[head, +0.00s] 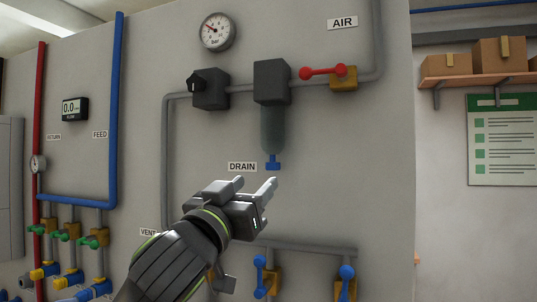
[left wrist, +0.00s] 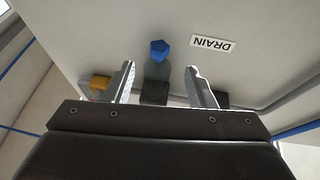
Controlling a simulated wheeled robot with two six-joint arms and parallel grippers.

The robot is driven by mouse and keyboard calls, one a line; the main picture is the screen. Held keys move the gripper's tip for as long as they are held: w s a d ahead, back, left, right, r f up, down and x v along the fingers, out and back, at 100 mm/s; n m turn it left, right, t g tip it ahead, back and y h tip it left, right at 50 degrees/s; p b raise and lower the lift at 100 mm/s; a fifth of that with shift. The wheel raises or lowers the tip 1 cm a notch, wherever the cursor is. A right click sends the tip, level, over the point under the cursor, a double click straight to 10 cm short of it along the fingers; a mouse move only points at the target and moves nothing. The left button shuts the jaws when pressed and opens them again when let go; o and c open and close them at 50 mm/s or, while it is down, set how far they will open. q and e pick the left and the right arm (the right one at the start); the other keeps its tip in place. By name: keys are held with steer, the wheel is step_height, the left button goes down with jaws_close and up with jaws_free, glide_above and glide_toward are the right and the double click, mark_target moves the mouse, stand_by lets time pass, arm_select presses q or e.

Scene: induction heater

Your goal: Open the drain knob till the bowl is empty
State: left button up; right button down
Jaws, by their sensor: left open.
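The blue drain knob (head: 272,162) is at the bottom of the grey-green bowl (head: 273,129), which hangs under a dark block on the wall. A DRAIN label (head: 242,167) is left of it. I cannot tell whether liquid is in the bowl. My left gripper (head: 256,186) is open and empty, just below the knob. In the left wrist view the knob (left wrist: 159,50) shows beyond the fingertips and between their lines, with the left gripper (left wrist: 162,80) apart from it. My right gripper is not in view.
A red-handled valve (head: 322,71) is up right on the AIR pipe. A dark regulator (head: 210,89) and gauge (head: 217,31) are up left. Blue-handled valves (head: 346,272) are below right. The wall right of the bowl is clear.

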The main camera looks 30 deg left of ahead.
mark_target(271, 165)
arm_select(q)
steer(key=p+x, duration=0.2)
steer(key=x, duration=0.5)
steer(key=shift+w+p, duration=0.2)
steer(key=shift+p, duration=0.1)
steer(key=c, duration=1)
steer(key=shift+o, duration=0.2)
steer(key=shift+d, duration=0.1)
